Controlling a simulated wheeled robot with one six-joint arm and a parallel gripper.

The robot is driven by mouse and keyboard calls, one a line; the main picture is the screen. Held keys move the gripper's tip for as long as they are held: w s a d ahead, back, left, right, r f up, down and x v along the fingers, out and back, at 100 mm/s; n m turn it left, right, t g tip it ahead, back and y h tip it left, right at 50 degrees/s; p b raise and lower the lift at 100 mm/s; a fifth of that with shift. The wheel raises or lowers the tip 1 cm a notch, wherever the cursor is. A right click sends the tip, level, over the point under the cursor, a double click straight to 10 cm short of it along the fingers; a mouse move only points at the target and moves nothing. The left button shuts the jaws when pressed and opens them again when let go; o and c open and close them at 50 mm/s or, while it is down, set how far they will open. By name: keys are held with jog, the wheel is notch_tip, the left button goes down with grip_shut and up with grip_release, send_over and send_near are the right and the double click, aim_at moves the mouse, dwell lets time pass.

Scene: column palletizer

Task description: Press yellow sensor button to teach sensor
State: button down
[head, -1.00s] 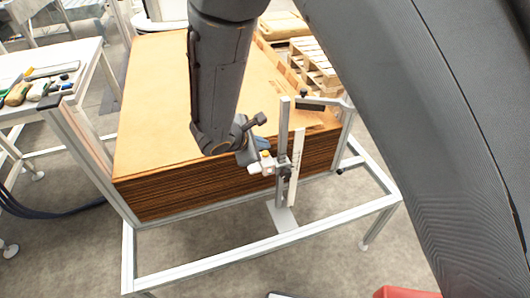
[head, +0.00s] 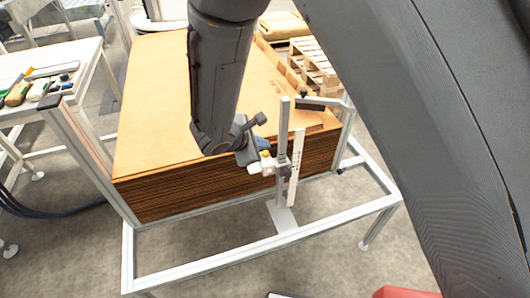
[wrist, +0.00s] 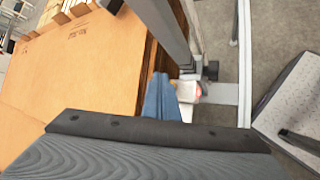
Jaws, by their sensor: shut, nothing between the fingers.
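The sensor (head: 261,166) is a small pale block on an upright metal stand (head: 283,150), in front of the cardboard stack. Its yellow button (head: 266,154) shows on top in the head view. In the wrist view the sensor (wrist: 188,91) is white with a red patch, just right of my fingers; the button is not clear there. My gripper (wrist: 161,98) has blue fingers, shut and empty. In the head view my gripper (head: 262,145) is close behind and above the sensor, partly hidden. I cannot tell whether it touches the button.
A tall stack of brown cardboard sheets (head: 150,90) stands behind the sensor, inside an aluminium frame (head: 190,269). A table with tools (head: 22,110) is at the left. Wooden pallets (head: 312,62) stand at the back right. The floor inside the frame's front is clear.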

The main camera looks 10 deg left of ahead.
aim_at(263, 158)
jog(key=shift+f, duration=0.15)
jog(key=shift+f+b, duration=0.3)
jog(key=shift+b, duration=0.3)
jog(key=shift+f+b, duration=0.35)
jog(key=shift+b, duration=0.05)
dwell(0.5)
jog(key=shift+r, duration=0.1)
jog(key=shift+r+p, duration=0.4)
jog(key=shift+r, duration=0.3)
notch_tip(263, 158, up, 5)
jog(key=p, duration=0.2)
jog(key=shift+p, duration=0.4)
dwell(0.9)
